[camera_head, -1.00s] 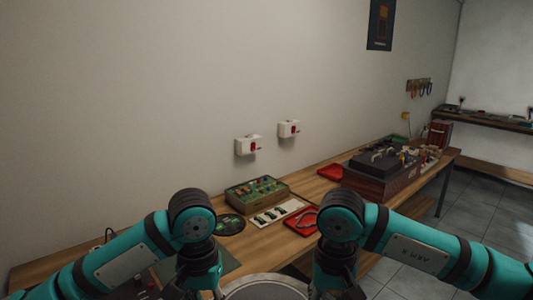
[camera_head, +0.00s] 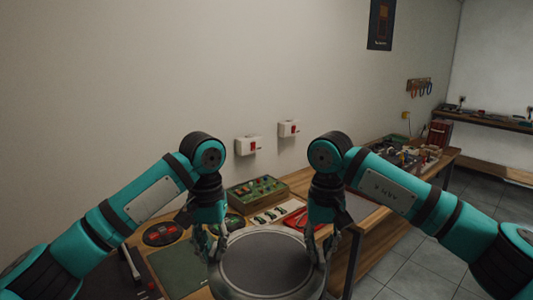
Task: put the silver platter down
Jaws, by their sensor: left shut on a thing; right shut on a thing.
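The silver platter (camera_head: 266,262) is round, with a grey rim and a darker flat middle, at the bottom centre of the head view. It looks about level and its near edge is partly cut off by the frame. My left gripper (camera_head: 214,250) is shut on its left rim. My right gripper (camera_head: 319,252) is shut on its right rim. The platter overlaps the front of the wooden workbench (camera_head: 362,232) in the picture; I cannot tell how high it is held or whether it touches the bench.
Behind the platter stand a box with a green top (camera_head: 258,190), a white strip with green pieces (camera_head: 275,214) and a red tray (camera_head: 300,218). A green mat (camera_head: 182,268) and round discs (camera_head: 164,233) lie on the left. Dark equipment stands at the right, partly behind my arm.

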